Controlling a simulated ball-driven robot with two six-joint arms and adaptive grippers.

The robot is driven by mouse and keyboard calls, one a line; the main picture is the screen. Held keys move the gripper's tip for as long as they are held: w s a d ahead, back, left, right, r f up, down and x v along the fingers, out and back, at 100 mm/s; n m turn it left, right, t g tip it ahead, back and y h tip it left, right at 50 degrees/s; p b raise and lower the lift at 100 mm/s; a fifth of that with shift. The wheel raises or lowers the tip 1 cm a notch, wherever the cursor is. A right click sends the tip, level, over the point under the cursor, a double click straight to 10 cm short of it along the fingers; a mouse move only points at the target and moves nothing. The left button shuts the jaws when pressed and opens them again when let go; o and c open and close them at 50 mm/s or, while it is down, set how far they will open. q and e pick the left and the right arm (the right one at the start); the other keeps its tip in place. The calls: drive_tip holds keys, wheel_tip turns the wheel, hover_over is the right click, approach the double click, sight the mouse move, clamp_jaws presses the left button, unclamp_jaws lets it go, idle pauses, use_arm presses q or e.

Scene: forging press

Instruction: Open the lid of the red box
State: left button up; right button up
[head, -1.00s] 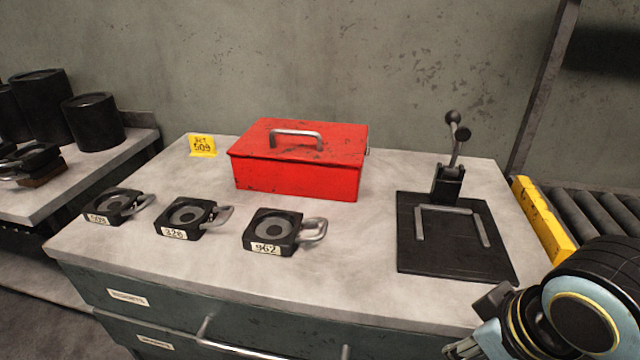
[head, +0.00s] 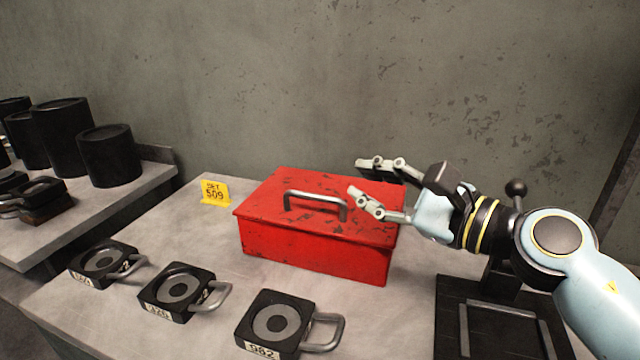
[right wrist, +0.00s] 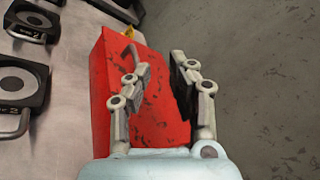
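The red box (head: 315,245) stands on the bench with its lid (head: 275,197) shut and a grey metal handle (head: 316,199) on top. My right gripper (head: 362,178) is over the right end of the lid, its fingers spread apart and pointing left toward the handle. In the right wrist view the open fingers (right wrist: 155,75) are above the red lid (right wrist: 150,115), with nothing between them. I cannot tell whether a finger touches the lid. My left gripper is not in view.
Several black dies with loop handles, one of them (head: 277,322), lie in front of the box. A yellow sign (head: 214,191) stands behind left. A black lever fixture (head: 490,320) is at the right, partly behind my arm. Black cylinders (head: 108,155) stand on the left table.

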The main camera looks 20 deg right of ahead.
sight(319, 199)
drive_tip(key=f+n, duration=0.1)
drive_tip(key=f+n+g, duration=0.1)
drive_tip(key=w+f+n+g, duration=0.1)
drive_tip(key=f, duration=0.1)
drive_tip(key=shift+a+n, duration=0.25)
drive_tip(key=shift+n, duration=0.15)
drive_tip(key=p+x, duration=0.1)
drive_tip(key=x, duration=0.9)
drive_tip(key=shift+s+a, duration=0.1)
drive_tip(key=shift+a, duration=0.05)
clamp_jaws()
